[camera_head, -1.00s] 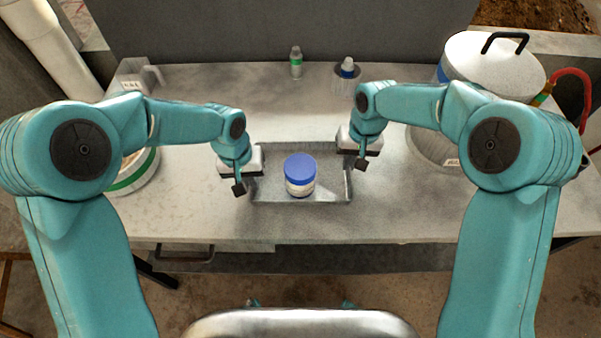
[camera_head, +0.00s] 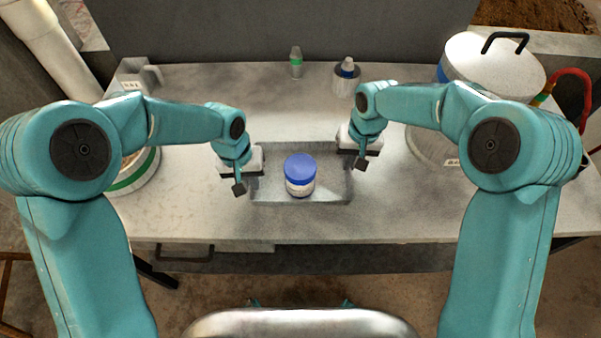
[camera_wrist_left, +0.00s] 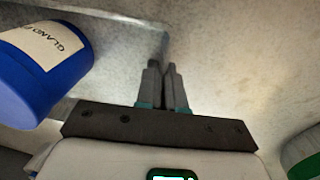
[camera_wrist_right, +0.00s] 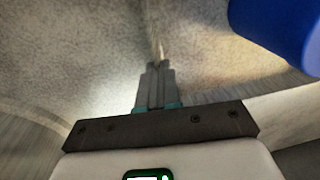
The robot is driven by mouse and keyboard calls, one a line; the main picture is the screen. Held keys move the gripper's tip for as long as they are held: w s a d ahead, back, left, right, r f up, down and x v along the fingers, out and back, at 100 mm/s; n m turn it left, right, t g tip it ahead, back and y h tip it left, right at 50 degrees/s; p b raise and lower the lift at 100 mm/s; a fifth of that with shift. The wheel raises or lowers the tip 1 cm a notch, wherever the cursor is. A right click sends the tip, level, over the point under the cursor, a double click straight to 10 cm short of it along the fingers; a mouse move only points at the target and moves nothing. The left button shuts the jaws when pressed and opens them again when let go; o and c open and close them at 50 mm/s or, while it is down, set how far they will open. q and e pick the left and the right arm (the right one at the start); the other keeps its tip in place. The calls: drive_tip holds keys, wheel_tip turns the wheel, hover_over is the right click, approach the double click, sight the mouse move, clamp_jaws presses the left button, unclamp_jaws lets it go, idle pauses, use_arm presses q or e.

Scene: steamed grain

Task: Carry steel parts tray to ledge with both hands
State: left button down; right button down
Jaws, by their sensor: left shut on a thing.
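The steel parts tray (camera_head: 325,195) is a shallow grey open tray on the bench, in the middle of the head view. A white jar with a blue lid (camera_head: 300,175) stands upright in it. My left gripper (camera_wrist_left: 163,68) is at the tray's left side, its fingers close together on the tray wall. My right gripper (camera_wrist_right: 160,68) is at the right side, its fingers close together with the thin tray rim at their tips. I cannot tell whether the tray touches the bench.
The grey bench (camera_head: 420,215) is clear in front of the tray. Behind it stand a small green-banded bottle (camera_head: 296,62) and a blue-and-white bottle in a cup (camera_head: 347,72). A large lidded pot (camera_head: 490,65) is at right, a green-banded container (camera_head: 135,178) at left.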

use_arm(q)
drive_tip(key=shift+w+r, duration=0.1)
drive_tip(key=shift+r, duration=0.05)
use_arm(e)
drive_tip(key=shift+r, duration=0.15)
idle(0.4)
